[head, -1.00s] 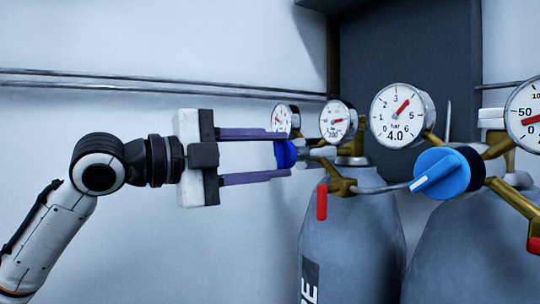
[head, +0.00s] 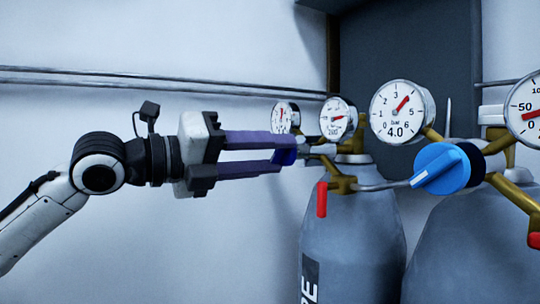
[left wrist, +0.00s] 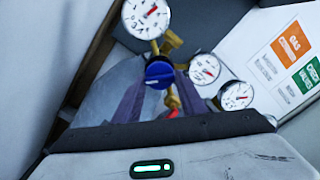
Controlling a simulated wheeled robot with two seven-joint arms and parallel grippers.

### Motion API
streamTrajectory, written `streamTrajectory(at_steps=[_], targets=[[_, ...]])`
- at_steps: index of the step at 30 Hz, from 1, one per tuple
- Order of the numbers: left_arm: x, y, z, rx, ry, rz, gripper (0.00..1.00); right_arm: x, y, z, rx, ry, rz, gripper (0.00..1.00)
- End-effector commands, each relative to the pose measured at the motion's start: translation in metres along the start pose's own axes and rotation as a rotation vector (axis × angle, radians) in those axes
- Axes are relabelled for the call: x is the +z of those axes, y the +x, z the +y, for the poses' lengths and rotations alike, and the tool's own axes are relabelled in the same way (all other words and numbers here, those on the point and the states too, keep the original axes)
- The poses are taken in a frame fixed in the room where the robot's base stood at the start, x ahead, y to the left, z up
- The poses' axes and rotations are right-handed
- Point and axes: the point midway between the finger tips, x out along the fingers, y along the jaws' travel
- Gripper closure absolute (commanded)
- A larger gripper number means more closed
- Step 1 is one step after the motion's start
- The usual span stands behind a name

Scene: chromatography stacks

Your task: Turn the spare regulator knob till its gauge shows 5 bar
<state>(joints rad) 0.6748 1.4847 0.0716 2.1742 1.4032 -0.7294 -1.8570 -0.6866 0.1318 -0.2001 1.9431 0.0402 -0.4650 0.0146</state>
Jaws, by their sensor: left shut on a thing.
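My left gripper (head: 286,153) is shut on a dark blue knob (head: 284,158) of the far-left regulator, coming from the left. Its fingers hide much of the knob in the head view. In the left wrist view the knob (left wrist: 159,73), with a white mark, sits between the fingertips. A small round gauge (head: 284,117) stands just above it in the head view. It shows larger in the left wrist view (left wrist: 146,18), its red needle towards the upper right; its figures are too small to read surely. My right gripper is not in view.
A second gauge (head: 338,118) is just right of the held knob. A large gauge (head: 397,110) marked 4.0 and a bright blue knob (head: 443,169) are further right. Grey cylinders (head: 350,235) and a red lever (head: 321,199) stand below. Free room lies left.

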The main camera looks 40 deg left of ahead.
Motion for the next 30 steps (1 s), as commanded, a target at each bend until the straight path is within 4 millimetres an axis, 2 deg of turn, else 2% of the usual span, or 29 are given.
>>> streamTrajectory(at_steps=[12,30], targets=[[-0.0018,0.0004,0.0022,0.003,0.242,0.004,0.85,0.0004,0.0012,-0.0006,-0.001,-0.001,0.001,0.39],[-0.0022,0.0005,0.0026,0.003,0.297,0.006,0.85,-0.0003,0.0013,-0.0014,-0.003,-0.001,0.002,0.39]])
